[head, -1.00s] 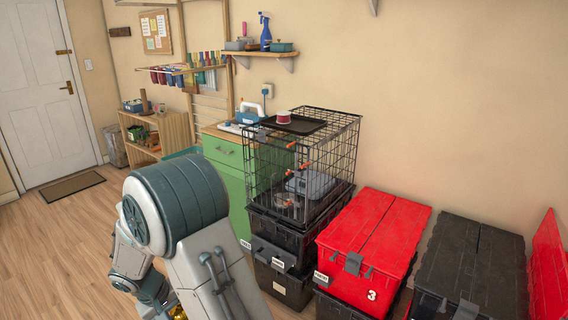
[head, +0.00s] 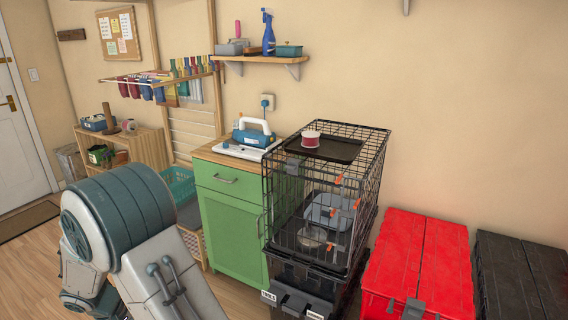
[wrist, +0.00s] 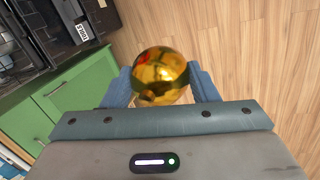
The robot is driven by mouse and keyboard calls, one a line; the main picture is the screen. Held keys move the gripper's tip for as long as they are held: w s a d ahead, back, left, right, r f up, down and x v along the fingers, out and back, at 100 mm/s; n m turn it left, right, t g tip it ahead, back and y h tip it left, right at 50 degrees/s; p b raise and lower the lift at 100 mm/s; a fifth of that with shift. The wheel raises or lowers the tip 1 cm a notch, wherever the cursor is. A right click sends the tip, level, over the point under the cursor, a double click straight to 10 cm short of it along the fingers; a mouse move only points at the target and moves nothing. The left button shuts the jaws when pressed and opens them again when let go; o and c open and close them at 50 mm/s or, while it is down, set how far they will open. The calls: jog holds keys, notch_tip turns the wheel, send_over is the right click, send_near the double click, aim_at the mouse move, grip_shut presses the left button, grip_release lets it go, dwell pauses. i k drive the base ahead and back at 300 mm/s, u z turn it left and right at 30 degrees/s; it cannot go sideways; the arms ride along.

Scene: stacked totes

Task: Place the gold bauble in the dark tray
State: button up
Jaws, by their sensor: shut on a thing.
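The gold bauble (wrist: 160,75) is a shiny round ball held between the blue fingers of my gripper (wrist: 161,85) in the wrist view, above the wood floor. My gripper is shut on it. In the head view my arm shows at the lower left, but the gripper and bauble are out of sight. The dark tray (head: 343,152) lies flat on top of the black wire cage (head: 335,210). A small red and white round item (head: 310,140) sits at its left end. The rest of the tray is bare.
The cage stands on stacked black totes (head: 300,290). A red tote (head: 420,262) and a black tote (head: 525,280) are to its right. A wall shelf (head: 262,59) is above.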

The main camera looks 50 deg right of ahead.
aim_at(342, 150)
jog(key=i, duration=0.85)
jog(key=z, duration=2.6)
